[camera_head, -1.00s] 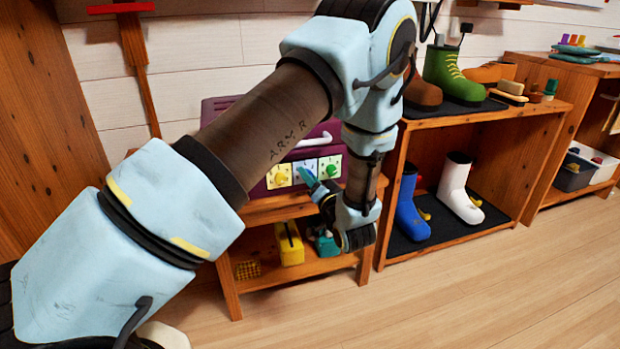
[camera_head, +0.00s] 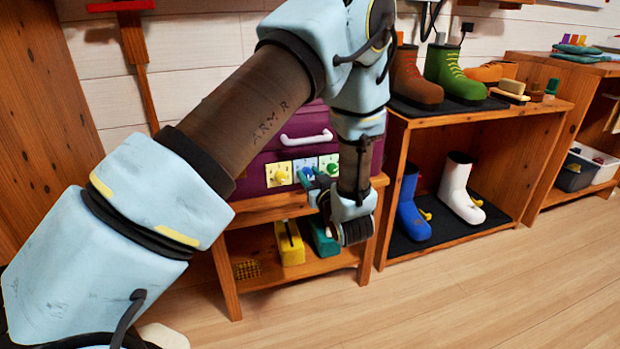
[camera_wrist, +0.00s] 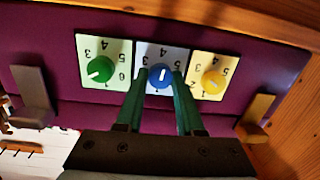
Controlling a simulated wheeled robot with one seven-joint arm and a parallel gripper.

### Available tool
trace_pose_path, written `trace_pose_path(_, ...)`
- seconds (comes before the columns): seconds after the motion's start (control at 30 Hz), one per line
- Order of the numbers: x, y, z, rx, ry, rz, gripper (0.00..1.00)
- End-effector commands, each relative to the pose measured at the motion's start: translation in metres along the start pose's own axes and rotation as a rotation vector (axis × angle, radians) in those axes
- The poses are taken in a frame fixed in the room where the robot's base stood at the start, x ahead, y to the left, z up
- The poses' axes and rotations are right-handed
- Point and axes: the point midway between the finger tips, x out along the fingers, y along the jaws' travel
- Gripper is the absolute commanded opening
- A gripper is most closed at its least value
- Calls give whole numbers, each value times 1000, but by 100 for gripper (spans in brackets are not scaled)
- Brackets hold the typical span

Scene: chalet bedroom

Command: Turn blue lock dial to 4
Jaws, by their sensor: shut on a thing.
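A blue dial (camera_wrist: 161,76) sits on a pale numbered plate in the middle of three dials on a purple case (camera_head: 262,165). Its white mark points nearly straight up in the wrist view, where the digits appear upside down; I cannot read which digit it meets. My gripper (camera_wrist: 161,82) has its green fingers on both sides of the blue dial, shut on it. A green dial (camera_wrist: 100,69) is to the left and a yellow dial (camera_wrist: 213,81) to the right. In the head view the blue dial (camera_head: 306,172) is partly hidden by my gripper.
The case stands on a wooden shelf unit (camera_head: 270,208), with a yellow box (camera_head: 290,243) and a teal box (camera_head: 324,238) below. Its latches (camera_wrist: 257,116) flank the dials. A boot rack (camera_head: 480,122) stands to the right. The floor in front is clear.

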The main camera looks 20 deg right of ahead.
Motion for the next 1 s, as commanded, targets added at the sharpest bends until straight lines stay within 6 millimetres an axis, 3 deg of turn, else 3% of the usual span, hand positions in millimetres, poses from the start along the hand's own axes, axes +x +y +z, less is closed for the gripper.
trace_pose_path(0.77,-1,0,1,-95,-8,8,0)
trace_pose_path(0.8,-1,0,1,-95,-8,8,41)
trace_pose_path(1.0,-1,0,0,-95,-6,7,64)
